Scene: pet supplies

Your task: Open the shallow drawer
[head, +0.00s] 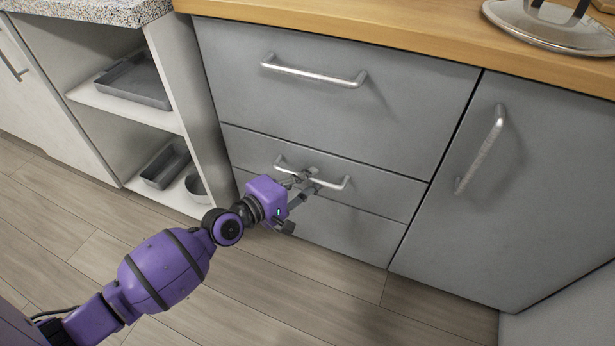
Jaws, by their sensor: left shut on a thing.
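The shallow drawer (385,198) is a low grey front below a taller drawer front in the grey cabinet. It looks flush with the fronts around it. Its silver bar handle (335,185) runs across the front, with the middle partly hidden by my fingers. My left gripper (308,178), at the end of my purple arm, is shut on this handle near its middle. My right gripper is not in view.
Above is a taller drawer (330,120) with its own handle. At right is a cabinet door (500,200) with a slanting-looking handle. An open shelf unit (115,104) with grey trays stands at left. The wooden floor (250,300) in front is clear.

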